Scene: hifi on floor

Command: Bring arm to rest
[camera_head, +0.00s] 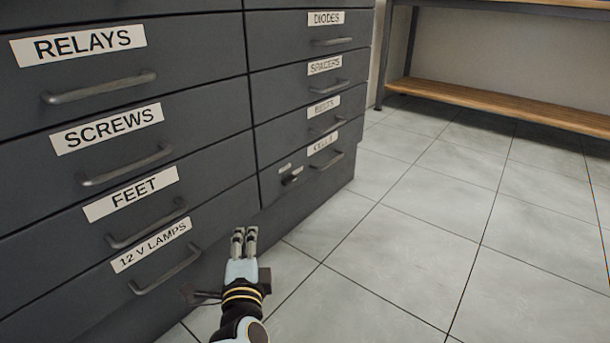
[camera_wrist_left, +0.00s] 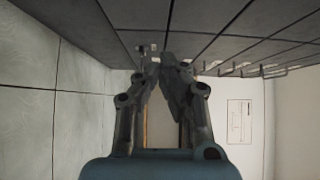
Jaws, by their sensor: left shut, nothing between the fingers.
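My left gripper (camera_head: 244,236) shows at the bottom of the head view, in front of the lower part of a dark grey drawer cabinet (camera_head: 220,200). Its two fingers are together with nothing between them. In the left wrist view the fingers of my left gripper (camera_wrist_left: 160,68) close to a point, with the cabinet drawers (camera_wrist_left: 245,35) at the upper right. My right gripper is in neither view.
Labelled drawers with bar handles, such as the 12 V lamps handle (camera_head: 167,272), stick out beside my left arm. The tiled floor (camera_head: 430,230) to the right is clear. A wooden shelf unit (camera_head: 500,100) stands at the back right.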

